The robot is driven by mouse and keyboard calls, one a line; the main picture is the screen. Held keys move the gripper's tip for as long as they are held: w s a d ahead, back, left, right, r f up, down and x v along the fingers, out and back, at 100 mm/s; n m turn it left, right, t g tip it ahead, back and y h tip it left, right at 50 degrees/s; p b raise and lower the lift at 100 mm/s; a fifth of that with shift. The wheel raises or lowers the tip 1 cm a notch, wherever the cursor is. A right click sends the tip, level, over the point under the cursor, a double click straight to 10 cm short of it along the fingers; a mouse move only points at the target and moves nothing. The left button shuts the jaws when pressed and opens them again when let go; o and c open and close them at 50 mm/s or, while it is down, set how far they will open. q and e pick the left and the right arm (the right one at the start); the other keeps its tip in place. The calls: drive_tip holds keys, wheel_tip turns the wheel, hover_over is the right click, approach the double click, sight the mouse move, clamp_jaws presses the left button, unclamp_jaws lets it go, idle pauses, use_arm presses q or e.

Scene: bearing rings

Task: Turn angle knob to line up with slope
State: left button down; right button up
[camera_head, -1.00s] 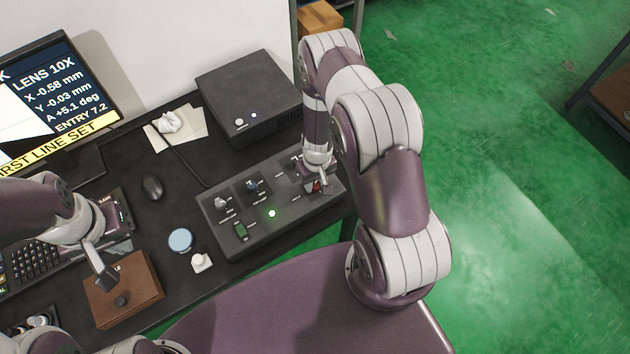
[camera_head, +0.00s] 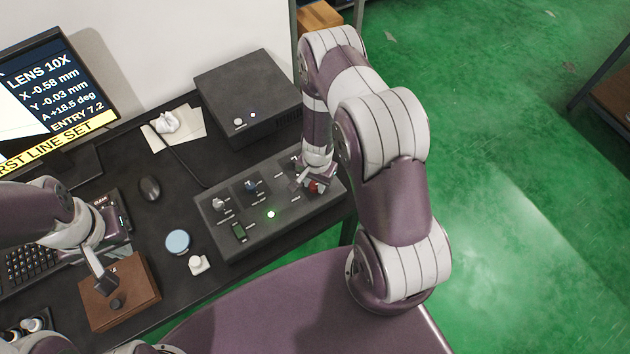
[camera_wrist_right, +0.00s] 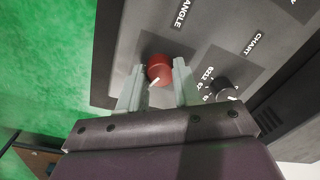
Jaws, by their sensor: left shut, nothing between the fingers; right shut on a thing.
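The red angle knob (camera_wrist_right: 160,68) sits on the dark control panel (camera_head: 235,248), beside the label ANGLE, with a white pointer line on it. My right gripper (camera_wrist_right: 159,88) is shut on this knob, one finger on each side. In the head view my right gripper (camera_head: 316,184) is at the panel's right end and partly hides the knob. The monitor (camera_head: 45,100) reads A +18.5 deg, X -0.58 mm, Y -0.03 mm and ENTRY 7.2. The sloped edge on its screen is mostly cut off at the left. My left gripper (camera_head: 106,284) is shut and empty above a brown wooden box.
A black chart knob (camera_wrist_right: 222,88) is close beside the right gripper. A dark box (camera_head: 247,95) stands behind the panel. A mouse (camera_head: 149,188), a light blue disc (camera_head: 177,241) and the brown box (camera_head: 130,310) lie to the left.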

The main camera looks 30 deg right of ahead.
drive_tip(key=shift+w+d+r+m, duration=0.1)
drive_tip(key=shift+w+m, duration=0.05)
drive_tip(key=shift+m, duration=0.6)
drive_tip(key=shift+w+r+m, duration=0.1)
drive_tip(key=shift+m, duration=0.65)
drive_tip(key=o, duration=0.9)
drive_tip(key=shift+o, duration=0.8)
drive_tip(key=shift+s+f, duration=0.15)
wheel_tip(320, 180, up, 13)
drive_tip(key=p, duration=0.5)
drive_tip(key=shift+s+f, duration=0.15)
drive_tip(key=shift+s, duration=0.15)
